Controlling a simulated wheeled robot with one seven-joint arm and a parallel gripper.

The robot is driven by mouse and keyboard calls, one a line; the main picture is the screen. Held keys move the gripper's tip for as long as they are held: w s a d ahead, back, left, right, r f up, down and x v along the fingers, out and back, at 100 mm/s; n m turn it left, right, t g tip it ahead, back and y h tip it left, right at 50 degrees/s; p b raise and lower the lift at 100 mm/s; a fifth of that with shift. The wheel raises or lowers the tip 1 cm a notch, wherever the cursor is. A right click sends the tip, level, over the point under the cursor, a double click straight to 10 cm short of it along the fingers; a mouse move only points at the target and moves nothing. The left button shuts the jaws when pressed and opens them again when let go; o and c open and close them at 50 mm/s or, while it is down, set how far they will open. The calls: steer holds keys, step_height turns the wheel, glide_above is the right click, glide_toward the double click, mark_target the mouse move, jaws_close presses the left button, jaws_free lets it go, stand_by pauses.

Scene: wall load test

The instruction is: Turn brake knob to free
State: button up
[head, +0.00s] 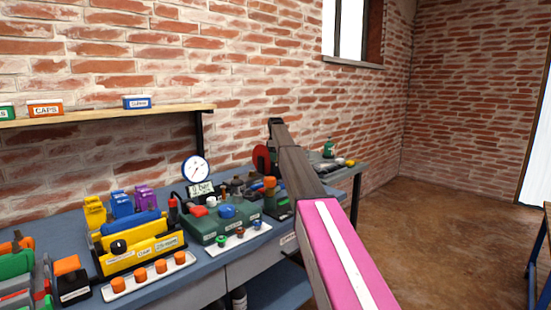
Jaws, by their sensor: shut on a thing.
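My arm reaches in from the lower right, and its far end stands over the right part of the bench. I cannot make out my gripper's fingers; the arm's end seems to hide them. A green box (209,229) on the bench carries a blue knob (227,211), a red part (198,211) and several dark fittings. A yellow unit (144,255) to its left carries a black knob (118,247). The labels are too small to tell which knob is the brake knob, or how it is turned. A round dial gauge (196,170) stands behind the green box.
White trays with orange parts (117,285) and small knobs (239,240) line the bench front. A red disc (261,158) stands beside my arm. A shelf (180,109) with labelled boxes hangs above. Open floor (440,220) lies to the right.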

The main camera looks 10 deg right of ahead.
steer(key=n, duration=0.5)
steer(key=shift+n, duration=0.3)
stand_by(0.4)
steer(key=o, duration=0.9)
steer(key=shift+r, duration=0.1)
step_height(320, 180, up, 11)
steer(key=shift+f, duration=0.2)
